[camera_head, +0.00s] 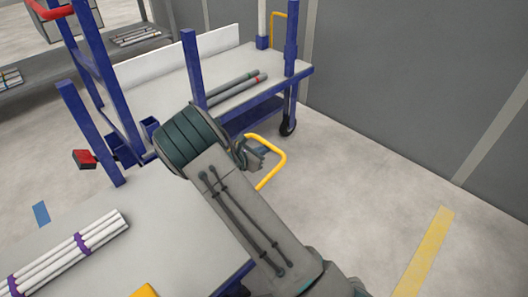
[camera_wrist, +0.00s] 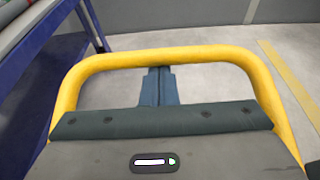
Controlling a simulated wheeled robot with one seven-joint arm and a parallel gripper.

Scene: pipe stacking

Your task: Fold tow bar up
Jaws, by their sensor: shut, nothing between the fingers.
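The yellow tow bar (camera_head: 283,163) is a bent loop in the head view, beside the far blue cart and low near the floor. In the wrist view the bar (camera_wrist: 165,56) arches across the picture, with its sides running down past my gripper body. My gripper (camera_head: 262,150) is shut and empty, at the bar's open side in the head view. In the wrist view the shut fingers (camera_wrist: 157,84) point at the bar's cross piece from inside the loop's outline. I cannot tell whether they touch it. My arm hides the bar's attachment.
A blue cart (camera_head: 290,70) with pipes (camera_head: 235,88) on its shelf stands behind my arm. A yellow floor stripe (camera_head: 425,250) lies at right, where the floor is open. Grey walls stand behind.

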